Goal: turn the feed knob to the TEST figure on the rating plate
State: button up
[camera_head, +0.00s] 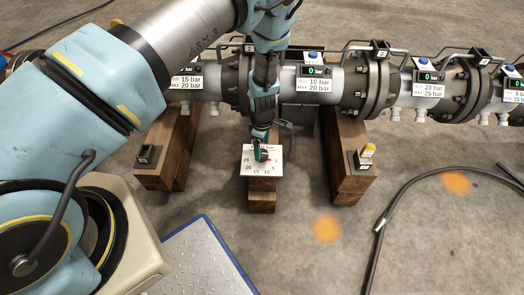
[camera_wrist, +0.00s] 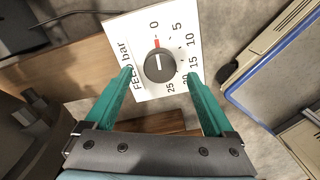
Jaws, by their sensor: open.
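The feed knob (camera_wrist: 160,66) is a dark round knob on a white dial plate (camera_wrist: 145,28) marked 0 to 25 and "FEED bar". Its white line and a red mark point toward 0 in the wrist view. My gripper (camera_wrist: 161,74) is open, its teal fingertips on either side of the knob with visible gaps. In the head view, my gripper (camera_head: 260,152) is over the dial plate (camera_head: 249,171) and hides most of the knob. A rating plate (camera_head: 315,86) on the middle pipe section appears to read TEST 10 bar, MAX 20 bar; the display above it shows 0.
Other rating plates stand on the left section (camera_head: 187,83), the right section (camera_head: 428,91) and at the right edge. Wooden supports (camera_head: 350,185) flank the dial block. A black hose (camera_head: 400,190) lies on the floor at right. A metal platform (camera_head: 205,262) is at the front.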

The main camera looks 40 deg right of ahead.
aim_at(262, 156)
jog(key=shift+f, duration=1.35)
jog(key=c, duration=1.4)
